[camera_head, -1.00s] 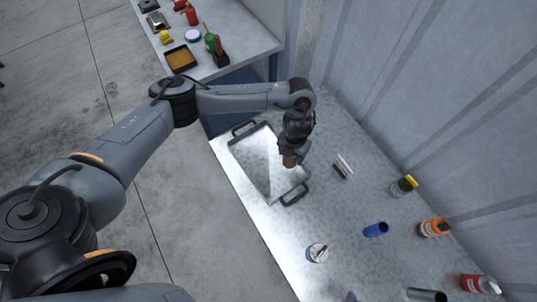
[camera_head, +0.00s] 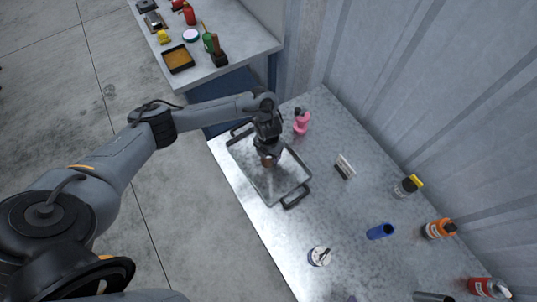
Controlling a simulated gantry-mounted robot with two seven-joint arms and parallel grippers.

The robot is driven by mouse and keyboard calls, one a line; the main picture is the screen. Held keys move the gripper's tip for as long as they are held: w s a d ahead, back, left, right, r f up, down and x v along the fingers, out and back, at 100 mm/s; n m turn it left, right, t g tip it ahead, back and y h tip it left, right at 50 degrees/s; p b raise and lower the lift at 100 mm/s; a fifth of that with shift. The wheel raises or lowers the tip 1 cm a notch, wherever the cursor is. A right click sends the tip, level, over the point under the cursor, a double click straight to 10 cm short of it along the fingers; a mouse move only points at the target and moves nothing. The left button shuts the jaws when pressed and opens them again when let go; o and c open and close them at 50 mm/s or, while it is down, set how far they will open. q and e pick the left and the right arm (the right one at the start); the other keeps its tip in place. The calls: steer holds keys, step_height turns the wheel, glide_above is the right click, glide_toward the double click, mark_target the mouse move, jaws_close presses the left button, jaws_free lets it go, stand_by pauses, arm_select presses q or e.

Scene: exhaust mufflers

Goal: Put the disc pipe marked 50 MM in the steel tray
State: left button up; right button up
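The steel tray (camera_head: 287,183) lies on the metal worktable, a shallow rectangle with dark handles at its two ends. My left gripper (camera_head: 267,156) points down over the tray's far-left half. A small reddish-brown piece (camera_head: 268,162) shows at its fingertips, and the gripper looks shut on it. This piece is mostly hidden by the gripper, and no 50 MM mark can be read. I cannot tell whether it touches the tray floor. A blue pipe-like cylinder (camera_head: 380,231) lies on the table to the right. My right gripper is not in view.
A pink bottle (camera_head: 301,121) stands behind the tray. A brush (camera_head: 345,166), a yellow-capped bottle (camera_head: 407,186), an orange bottle (camera_head: 438,229), a red can (camera_head: 487,288) and a white round container (camera_head: 319,256) are on the table. The wall closes off the right side.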

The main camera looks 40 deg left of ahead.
arm_select(q)
steer(key=shift+f, duration=0.15)
steer(key=shift+f, duration=0.1)
steer(key=o, duration=1.1)
steer(key=shift+o, duration=0.2)
